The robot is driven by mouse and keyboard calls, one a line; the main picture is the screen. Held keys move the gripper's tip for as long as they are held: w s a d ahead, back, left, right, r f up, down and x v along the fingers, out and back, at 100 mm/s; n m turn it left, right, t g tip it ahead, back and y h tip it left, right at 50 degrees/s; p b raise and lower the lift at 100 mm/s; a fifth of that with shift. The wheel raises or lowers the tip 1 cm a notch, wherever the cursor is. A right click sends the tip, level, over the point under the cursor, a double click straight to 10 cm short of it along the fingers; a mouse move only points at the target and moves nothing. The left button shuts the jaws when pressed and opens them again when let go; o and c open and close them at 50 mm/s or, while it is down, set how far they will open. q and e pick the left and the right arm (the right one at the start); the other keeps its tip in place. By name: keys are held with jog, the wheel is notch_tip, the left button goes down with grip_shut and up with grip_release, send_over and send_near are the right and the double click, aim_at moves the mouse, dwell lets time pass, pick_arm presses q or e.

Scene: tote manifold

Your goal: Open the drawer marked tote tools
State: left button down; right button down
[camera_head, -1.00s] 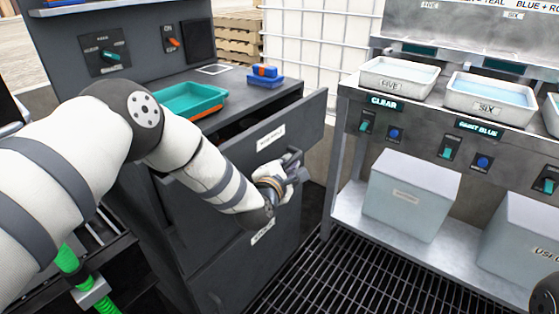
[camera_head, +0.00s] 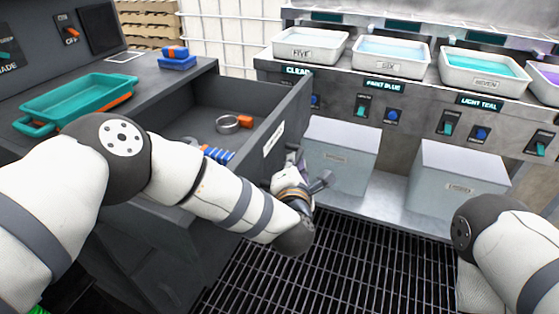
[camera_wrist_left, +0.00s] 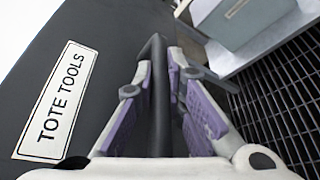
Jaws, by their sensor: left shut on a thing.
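The dark grey drawer (camera_head: 289,112) stands pulled out from the cabinet, with its inside showing. Its front carries a white label (camera_head: 273,138), which reads TOTE TOOLS in the left wrist view (camera_wrist_left: 58,103). My left gripper (camera_head: 298,172) is at the drawer front. In the left wrist view its purple-padded fingers (camera_wrist_left: 160,82) are shut on the black bar handle (camera_wrist_left: 159,110), one on each side. In the head view the handle is mostly hidden by the gripper. My right arm enters at the lower right, and its gripper is out of view.
The drawer holds a metal ring (camera_head: 228,124), an orange piece (camera_head: 245,121) and blue pieces (camera_head: 218,154). A teal tray (camera_head: 75,99) sits on the cabinet top. The dip bench (camera_head: 350,75) with grey bins (camera_head: 340,155) stands to the right, over dark floor grating (camera_head: 290,275).

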pick_arm(q)
jog(key=shift+s+d, duration=0.2)
jog(key=shift+d, duration=0.35)
jog(key=c, duration=1.7)
grip_release()
jog(key=shift+o, duration=0.2)
jog(key=v, duration=1.2)
